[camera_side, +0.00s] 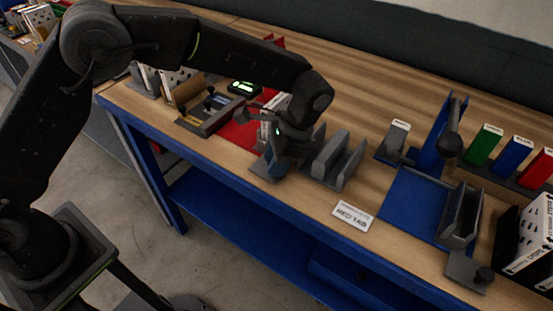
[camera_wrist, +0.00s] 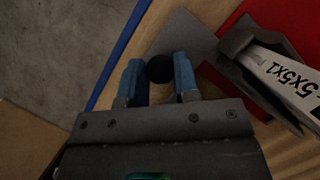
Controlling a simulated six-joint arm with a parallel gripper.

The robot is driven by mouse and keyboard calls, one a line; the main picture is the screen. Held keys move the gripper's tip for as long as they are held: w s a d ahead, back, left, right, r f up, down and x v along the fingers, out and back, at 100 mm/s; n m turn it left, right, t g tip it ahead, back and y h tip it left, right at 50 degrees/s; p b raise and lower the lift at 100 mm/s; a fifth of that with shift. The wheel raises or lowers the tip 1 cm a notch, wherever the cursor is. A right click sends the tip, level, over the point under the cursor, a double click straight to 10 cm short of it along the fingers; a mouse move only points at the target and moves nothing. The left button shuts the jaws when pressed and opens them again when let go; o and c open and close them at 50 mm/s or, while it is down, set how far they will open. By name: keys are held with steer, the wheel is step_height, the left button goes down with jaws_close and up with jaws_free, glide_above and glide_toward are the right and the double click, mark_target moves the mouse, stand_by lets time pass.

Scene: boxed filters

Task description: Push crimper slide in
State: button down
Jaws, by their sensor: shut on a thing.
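My gripper (camera_wrist: 160,80) has its blue fingers closed around a round black knob (camera_wrist: 160,69). The knob stands on a flat grey slide plate (camera_wrist: 188,36) at the table's front edge. In the side view my gripper (camera_side: 274,168) points down over the plate, and the knob is hidden there. To the right in the wrist view is a dark grey crimper holder (camera_wrist: 234,41) with a white box (camera_wrist: 285,75) marked 5x5x1 in it. The near end of the holder is apart from the knob. In the side view my wrist partly hides the box (camera_side: 266,131).
A red mat (camera_side: 239,134) lies under the holder. A grey slotted rack (camera_side: 338,158) stands just right of my gripper, and a white label card (camera_side: 353,216) lies in front. A blue station (camera_side: 410,197) with its own knobbed slide (camera_side: 468,270) is farther right.

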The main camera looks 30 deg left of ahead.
steer(key=a, duration=0.7)
steer(key=c, duration=0.9)
jaws_free()
steer(key=shift+d, duration=0.1)
steer(key=shift+o, duration=0.2)
steer(key=shift+r, duration=0.1)
steer(key=v, duration=1.3)
steer(key=shift+r, duration=0.3)
steer(key=shift+w+d, duration=0.1)
